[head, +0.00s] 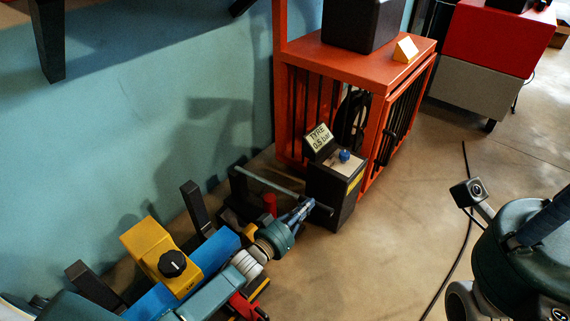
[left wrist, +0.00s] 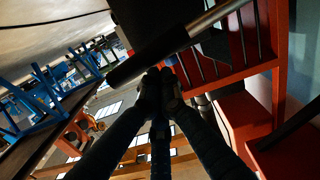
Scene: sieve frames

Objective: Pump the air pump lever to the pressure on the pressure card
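The pressure card (head: 318,138) reads "TYRE 0.5 bar" and leans at the back of the dark pump box (head: 332,190), beside a blue knob (head: 344,155). The pump lever (head: 265,180) is a metal rod sloping across in front of the box. In the left wrist view the lever's black grip (left wrist: 150,57) runs diagonally just beyond my fingertips. My left gripper (head: 308,205) is at the grip's end of the lever. In the left wrist view its fingers (left wrist: 160,80) are together, close to or touching the grip's edge. No gauge reading is legible. My right gripper is out of view.
An orange cart (head: 350,55) stands behind the pump. A yellow box with a black knob (head: 160,255) and a blue beam (head: 215,250) lie near the wall at lower left.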

